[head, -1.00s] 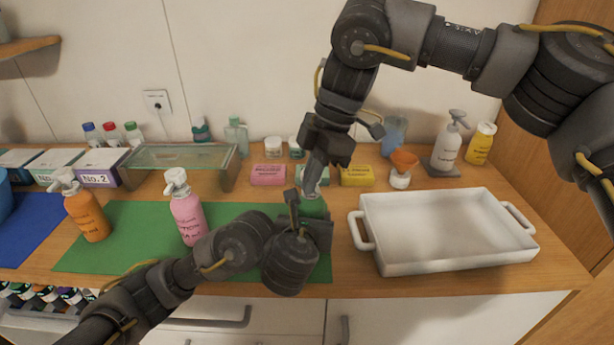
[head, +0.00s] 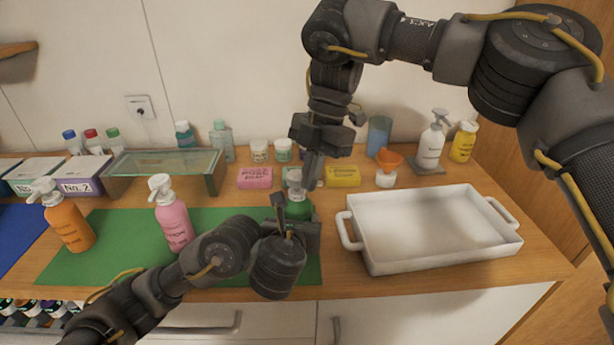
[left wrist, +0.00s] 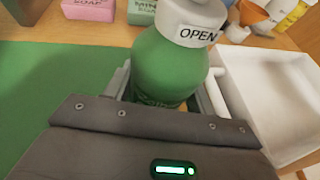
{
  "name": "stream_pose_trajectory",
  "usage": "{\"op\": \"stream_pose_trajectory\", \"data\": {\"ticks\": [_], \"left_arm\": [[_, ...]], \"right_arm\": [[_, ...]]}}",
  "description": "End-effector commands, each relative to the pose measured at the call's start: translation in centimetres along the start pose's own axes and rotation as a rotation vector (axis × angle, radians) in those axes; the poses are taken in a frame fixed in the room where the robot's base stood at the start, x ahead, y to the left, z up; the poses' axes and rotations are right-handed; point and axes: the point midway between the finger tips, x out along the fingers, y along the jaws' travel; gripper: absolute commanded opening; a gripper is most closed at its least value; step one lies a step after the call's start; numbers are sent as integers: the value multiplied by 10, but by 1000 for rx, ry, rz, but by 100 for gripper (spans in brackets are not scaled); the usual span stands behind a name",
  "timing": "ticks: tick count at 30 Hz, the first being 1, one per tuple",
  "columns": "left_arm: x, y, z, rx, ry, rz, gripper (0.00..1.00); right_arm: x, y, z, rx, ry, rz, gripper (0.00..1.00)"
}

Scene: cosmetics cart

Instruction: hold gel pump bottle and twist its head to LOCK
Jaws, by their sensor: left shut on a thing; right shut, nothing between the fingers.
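The green gel pump bottle (head: 299,209) stands upright near the right end of the green mat. In the left wrist view its green body (left wrist: 166,72) has a white head collar (left wrist: 192,20) with a label reading "OPEN". My left gripper (left wrist: 166,94) is shut around the bottle's body, a finger on each side; its arm hides the lower bottle in the head view. My right gripper (head: 308,178) points down just right of the white pump head (head: 294,177), shut and empty. Whether it touches the head I cannot tell. The pump's nozzle does not show clearly.
A white tray (head: 372,262) stands right of the bottle. A pink lotion bottle (head: 174,222) and an orange bottle (head: 69,226) stand on the green mat (head: 110,258) to the left. Soap boxes, including a pink one (head: 255,178) and a yellow one (head: 343,177), lie behind.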

Motion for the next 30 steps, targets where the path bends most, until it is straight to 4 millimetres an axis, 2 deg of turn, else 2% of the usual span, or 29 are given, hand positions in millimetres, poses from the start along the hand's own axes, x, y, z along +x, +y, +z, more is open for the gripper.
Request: {"op": "stream_pose_trajectory", "data": {"ticks": [12, 30], "left_arm": [[0, 0, 0, -1, -1, 1, 24], [0, 0, 0, -1, -1, 0, 24]], "right_arm": [[-2, 1, 8, 4, -2, 0, 0], [-3, 2, 9, 3, -2, 1, 0]]}}
